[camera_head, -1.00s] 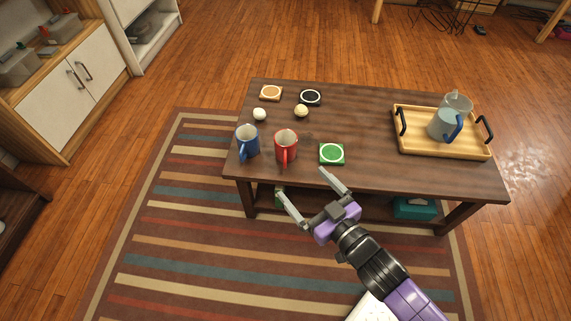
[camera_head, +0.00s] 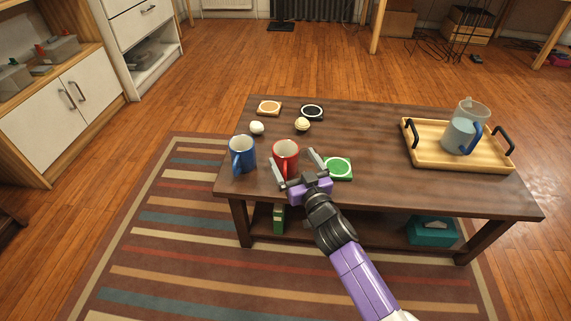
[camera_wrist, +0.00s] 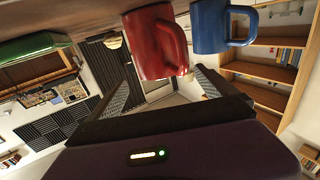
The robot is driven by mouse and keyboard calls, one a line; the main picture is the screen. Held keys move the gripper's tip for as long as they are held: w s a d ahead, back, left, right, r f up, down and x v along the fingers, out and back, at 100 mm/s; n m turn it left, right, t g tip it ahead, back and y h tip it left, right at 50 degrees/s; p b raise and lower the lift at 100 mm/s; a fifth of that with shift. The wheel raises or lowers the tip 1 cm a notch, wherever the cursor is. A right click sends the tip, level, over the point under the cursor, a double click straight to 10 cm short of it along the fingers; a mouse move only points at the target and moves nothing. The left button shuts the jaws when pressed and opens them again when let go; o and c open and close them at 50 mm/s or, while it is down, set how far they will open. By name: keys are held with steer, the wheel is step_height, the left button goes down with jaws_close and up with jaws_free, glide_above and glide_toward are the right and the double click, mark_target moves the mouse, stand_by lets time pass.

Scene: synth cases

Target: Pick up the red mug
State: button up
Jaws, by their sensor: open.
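The red mug (camera_head: 285,155) stands upright near the front edge of the dark wooden table (camera_head: 370,135). In the wrist view the red mug (camera_wrist: 155,42) appears at the top, ahead of the jaws, with its handle toward me. My gripper (camera_head: 294,171) is open at the front of the red mug, one finger to each side of its lower front. I cannot tell whether the fingers touch it. A blue mug (camera_head: 242,154) stands just left of the red mug; it also shows in the wrist view (camera_wrist: 209,26).
Behind are a white ball (camera_head: 257,128), a yellowish ball (camera_head: 302,124), a tan coaster (camera_head: 269,108) and a black coaster (camera_head: 312,112). A wooden tray (camera_head: 420,153) with a pitcher (camera_head: 471,116) stands at the right.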

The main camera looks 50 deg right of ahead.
mark_target(288, 153)
steer(key=x, duration=0.3)
steer(key=shift+w+p, duration=0.3)
steer(key=shift+p, duration=0.1)
steer(key=shift+p+x, duration=0.3)
steer(key=shift+x, duration=0.45)
steer(key=shift+f, duration=0.2)
steer(key=c, duration=2)
steer(key=shift+r, duration=0.1)
jaws_close()
